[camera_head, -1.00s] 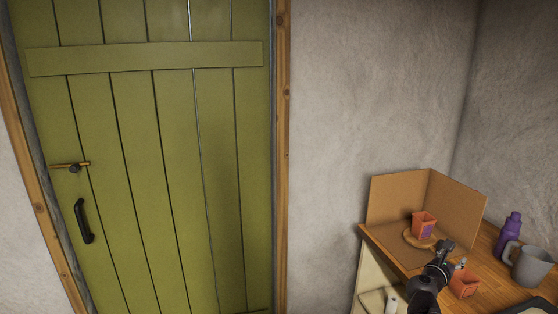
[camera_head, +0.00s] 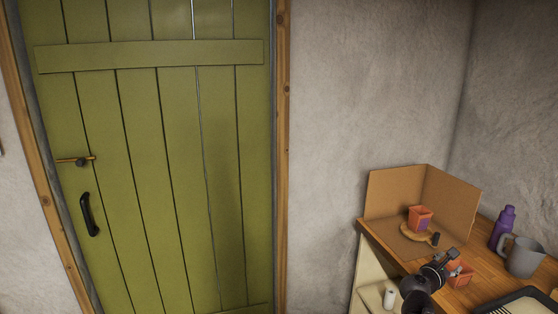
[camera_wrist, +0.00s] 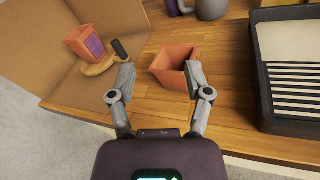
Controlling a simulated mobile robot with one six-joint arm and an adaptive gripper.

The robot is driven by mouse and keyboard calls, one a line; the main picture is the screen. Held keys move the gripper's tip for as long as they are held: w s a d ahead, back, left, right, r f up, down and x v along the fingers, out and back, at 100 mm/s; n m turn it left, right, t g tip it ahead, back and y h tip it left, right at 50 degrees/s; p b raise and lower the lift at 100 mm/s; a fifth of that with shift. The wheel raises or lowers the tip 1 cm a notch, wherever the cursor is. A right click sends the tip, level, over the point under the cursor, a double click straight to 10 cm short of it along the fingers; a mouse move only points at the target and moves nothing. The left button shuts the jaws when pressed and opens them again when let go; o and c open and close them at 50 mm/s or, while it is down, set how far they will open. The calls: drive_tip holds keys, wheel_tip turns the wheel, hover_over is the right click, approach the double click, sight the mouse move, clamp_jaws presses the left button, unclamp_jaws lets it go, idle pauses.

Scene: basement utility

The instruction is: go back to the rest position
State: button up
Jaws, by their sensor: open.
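My gripper (camera_head: 446,261) is over the wooden worktop (camera_head: 403,262) at lower right in the head view. In the wrist view, its two fingers (camera_wrist: 160,78) are spread, with nothing held between them. An empty orange pot (camera_wrist: 170,68) stands on the worktop just beyond the fingertips. The right finger overlaps its edge in the picture; I cannot tell if they touch. The pot is partly hidden behind my gripper in the head view (camera_head: 463,275).
A second orange pot (camera_head: 419,217) with a purple patch stands on a round wooden board beside a small dark cylinder (camera_wrist: 119,48), inside cardboard panels (camera_head: 452,201). A purple bottle (camera_head: 502,229), grey jug (camera_head: 523,260) and black tray (camera_wrist: 263,75) stand to the right. A green door (camera_head: 160,190) is at left.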

drive_tip(key=s+a+f+m+g+y+b, duration=0.3)
drive_tip(key=a+f+m+g+y+b, duration=0.15)
drive_tip(key=a+f+m, duration=0.65)
drive_tip(key=s+a+f+m+g+y+b, duration=0.3)
drive_tip(key=a+f+m+y, duration=0.4)
drive_tip(key=a+f, duration=0.55)
drive_tip(key=s+a+f+m+g+y, duration=0.2)
drive_tip(key=s+a+m+y, duration=0.15)
drive_tip(key=a, duration=0.45)
wheel_tip(320, 180, up, 13)
drive_tip(key=h+p, duration=0.1)
drive_tip(key=p, duration=1.1)
